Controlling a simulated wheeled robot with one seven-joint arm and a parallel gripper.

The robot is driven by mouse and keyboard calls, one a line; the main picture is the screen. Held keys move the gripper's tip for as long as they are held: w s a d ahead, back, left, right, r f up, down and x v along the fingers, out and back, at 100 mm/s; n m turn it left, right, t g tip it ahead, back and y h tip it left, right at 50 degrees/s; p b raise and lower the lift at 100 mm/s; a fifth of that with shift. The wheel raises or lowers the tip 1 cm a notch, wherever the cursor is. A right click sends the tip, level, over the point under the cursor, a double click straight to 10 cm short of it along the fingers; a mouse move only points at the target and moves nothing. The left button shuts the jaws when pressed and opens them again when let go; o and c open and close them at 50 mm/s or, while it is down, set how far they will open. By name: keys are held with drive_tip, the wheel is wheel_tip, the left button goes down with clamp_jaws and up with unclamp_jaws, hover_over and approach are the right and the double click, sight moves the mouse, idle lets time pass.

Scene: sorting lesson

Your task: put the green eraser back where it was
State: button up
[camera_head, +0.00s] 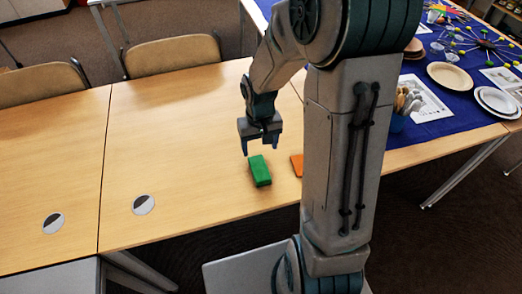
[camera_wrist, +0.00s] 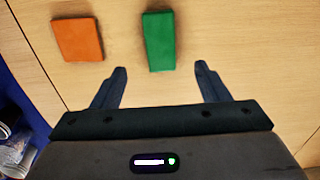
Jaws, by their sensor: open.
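The green eraser (camera_head: 260,171) is a small block lying flat on the light wooden table. My gripper (camera_head: 261,150) is just above and behind it in the head view, open and empty. In the wrist view the green eraser (camera_wrist: 159,41) lies ahead of the open fingertips (camera_wrist: 160,70), roughly in line with the gap between them. An orange block (camera_wrist: 78,39) lies to its left in the wrist view. In the head view the orange block (camera_head: 297,164) is to the right of the green eraser, partly hidden by my arm.
The wooden table (camera_head: 180,130) is largely clear to the left, with two round inset discs (camera_head: 143,205) near its front edge. Two chairs (camera_head: 172,55) stand behind it. On the right, a blue-covered table (camera_head: 440,130) holds plates (camera_head: 450,75), a cup of utensils and papers.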

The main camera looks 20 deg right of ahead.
drive_tip(key=s+r+t, duration=0.3)
drive_tip(key=s+r, duration=1)
drive_tip(key=r, duration=0.2)
drive_tip(key=shift+s+r, duration=0.3)
drive_tip(key=shift+r, duration=0.1)
idle(0.5)
